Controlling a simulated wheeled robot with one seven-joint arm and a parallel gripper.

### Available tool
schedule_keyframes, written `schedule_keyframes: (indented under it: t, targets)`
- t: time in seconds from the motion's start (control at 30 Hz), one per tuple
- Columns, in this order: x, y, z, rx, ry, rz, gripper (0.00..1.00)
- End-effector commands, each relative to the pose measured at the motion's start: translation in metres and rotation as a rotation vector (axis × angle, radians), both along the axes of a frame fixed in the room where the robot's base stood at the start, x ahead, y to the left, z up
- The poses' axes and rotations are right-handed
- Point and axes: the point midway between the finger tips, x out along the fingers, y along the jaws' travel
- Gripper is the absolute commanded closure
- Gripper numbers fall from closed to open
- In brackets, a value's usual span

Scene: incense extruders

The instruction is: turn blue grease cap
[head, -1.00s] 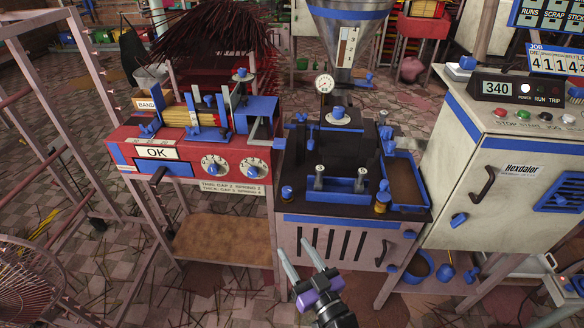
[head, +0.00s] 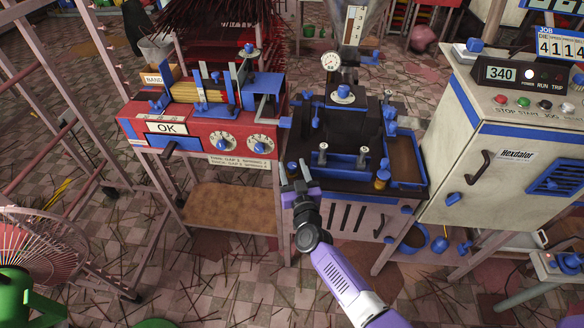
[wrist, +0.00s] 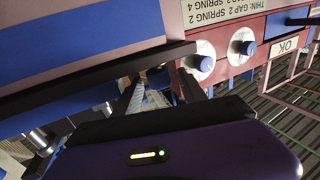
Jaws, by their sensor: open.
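A small blue cap on a brass-coloured cup (head: 382,178) stands at the front right corner of the extruder's dark top. A similar blue cap (head: 292,167) is at the front left corner, partly hidden by my gripper. My gripper (head: 296,172) is open at this left corner, its fingers pointing up and away. Whether the fingers touch the left cap I cannot tell.
A blue tray with two upright posts (head: 335,168) lies between the caps. The red machine with two white dials (head: 222,141) stands close on the left. The cream cabinet (head: 500,150) stands on the right. A pressure gauge (head: 331,61) rises behind.

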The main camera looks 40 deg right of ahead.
Motion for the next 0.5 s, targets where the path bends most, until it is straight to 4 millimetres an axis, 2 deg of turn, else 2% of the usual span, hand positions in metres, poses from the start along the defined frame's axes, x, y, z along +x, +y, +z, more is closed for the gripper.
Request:
schedule_keyframes:
  t: [0.13,0.4,0.5]
  targets:
    - [0.008,-0.0049,-0.0003,0.0,0.0,0.001,0.51]
    - [0.0092,-0.0058,0.0005,0.0,0.0,0.001,0.51]
    - [0.0092,-0.0056,0.0005,0.0,0.0,0.001,0.69]
